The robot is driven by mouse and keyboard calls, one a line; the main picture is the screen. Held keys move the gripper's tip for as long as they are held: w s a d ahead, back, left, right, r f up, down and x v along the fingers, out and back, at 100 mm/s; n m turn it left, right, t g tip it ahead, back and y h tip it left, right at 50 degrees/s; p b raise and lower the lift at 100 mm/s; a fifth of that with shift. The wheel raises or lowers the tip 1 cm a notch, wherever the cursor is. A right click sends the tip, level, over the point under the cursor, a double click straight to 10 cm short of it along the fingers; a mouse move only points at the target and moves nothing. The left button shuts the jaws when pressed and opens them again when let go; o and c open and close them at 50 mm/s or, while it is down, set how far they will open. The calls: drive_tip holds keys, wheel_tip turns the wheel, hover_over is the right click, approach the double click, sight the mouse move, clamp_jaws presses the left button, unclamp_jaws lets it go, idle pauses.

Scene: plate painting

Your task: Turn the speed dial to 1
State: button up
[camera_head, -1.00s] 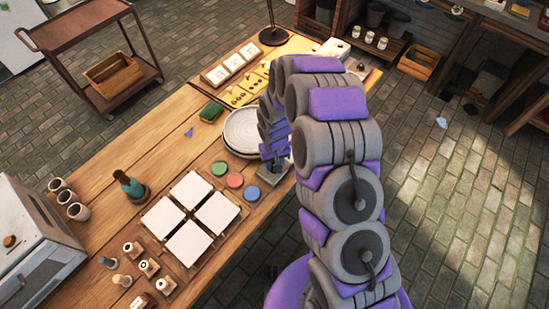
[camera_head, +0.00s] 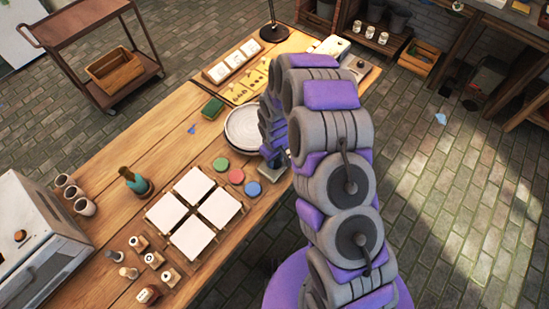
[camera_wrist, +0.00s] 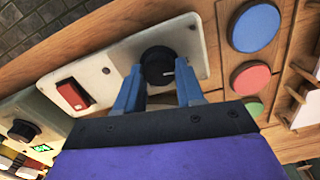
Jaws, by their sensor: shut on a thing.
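The speed dial (camera_wrist: 158,66) is a round black knob with a white pointer mark, on a pale metal panel (camera_wrist: 108,58) in the wrist view. My gripper (camera_wrist: 158,84) has its two blue fingers on either side of the dial and is shut on it. The pointer mark faces right and slightly up in that view. I cannot read any speed numbers on the panel. In the head view, my gripper (camera_head: 272,158) is low at the table's right edge beside the plate wheel (camera_head: 243,130), and the arm hides the dial.
A red rocker switch (camera_wrist: 74,94) sits on the same panel. Blue (camera_wrist: 255,26), red (camera_wrist: 251,78) and green discs lie close to the right. Another black knob (camera_wrist: 24,130) is at lower left. White tiles (camera_head: 187,184) lie on the table (camera_head: 120,155).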

sight(275, 161)
drive_tip(key=o, duration=1)
drive_tip(key=shift+o, duration=0.2)
drive_tip(key=shift+r, duration=0.1)
wheel_tip(275, 161, up, 17)
drive_tip(key=p, duration=0.2)
drive_tip(key=shift+a, duration=0.1)
drive_tip(key=s+d+r+m, duration=0.4)
drive_tip(key=s+d+r, duration=0.6)
drive_tip(key=s+r, duration=0.4)
drive_tip(key=s+d+r+m+g, duration=0.1)
drive_tip(key=s+d+r+m, duration=0.1)
drive_tip(key=s, duration=0.7)
drive_tip(key=s+d+r+m+b, duration=0.1)
drive_tip(key=s+d+r+m, duration=0.1)
drive_tip(key=s, duration=0.7)
drive_tip(key=shift+s+d+r+g+b, duration=0.25)
drive_tip(key=shift+s+d+g+b, duration=0.05)
drive_tip(key=shift+s+g, duration=0.1)
